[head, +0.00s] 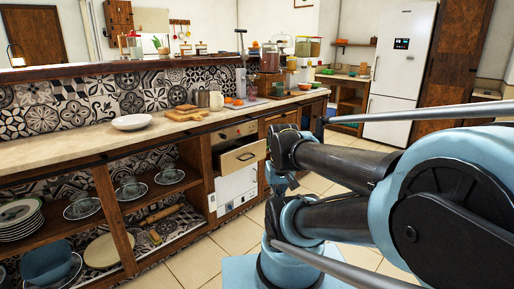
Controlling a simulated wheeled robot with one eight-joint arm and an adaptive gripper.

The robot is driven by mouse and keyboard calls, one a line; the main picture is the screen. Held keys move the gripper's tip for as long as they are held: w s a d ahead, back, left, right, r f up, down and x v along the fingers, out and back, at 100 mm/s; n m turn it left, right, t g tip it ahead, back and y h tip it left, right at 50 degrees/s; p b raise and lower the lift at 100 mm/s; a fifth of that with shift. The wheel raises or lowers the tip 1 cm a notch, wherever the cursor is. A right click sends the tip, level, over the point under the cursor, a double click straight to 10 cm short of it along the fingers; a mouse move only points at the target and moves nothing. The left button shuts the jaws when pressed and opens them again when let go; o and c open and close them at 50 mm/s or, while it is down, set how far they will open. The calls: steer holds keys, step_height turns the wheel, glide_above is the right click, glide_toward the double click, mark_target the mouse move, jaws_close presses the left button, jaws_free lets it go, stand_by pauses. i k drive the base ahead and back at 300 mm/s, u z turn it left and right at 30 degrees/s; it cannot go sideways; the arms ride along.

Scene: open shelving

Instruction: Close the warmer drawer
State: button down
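The warmer drawer (243,157) is a wooden front with a dark bar handle, built into the counter's row of units. It stands pulled out from the unit, tilted in the picture, with a dark gap above it. My arm reaches in from the right, and its end is just right of the drawer. What looks like my gripper (278,183) is small and dark below the arm's front joint, partly hidden by my arm. Its fingers cannot be made out. I see no clear contact between it and the drawer.
A white appliance front (237,190) is below the drawer, and a control panel (235,132) above it. Open shelves (122,217) with plates and bowls lie to the left. The countertop (65,150) holds a white bowl (132,122) and cutting boards. Tiled floor (215,258) is free in front.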

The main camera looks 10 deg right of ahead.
mark_target(229, 157)
steer(key=i, duration=0.9)
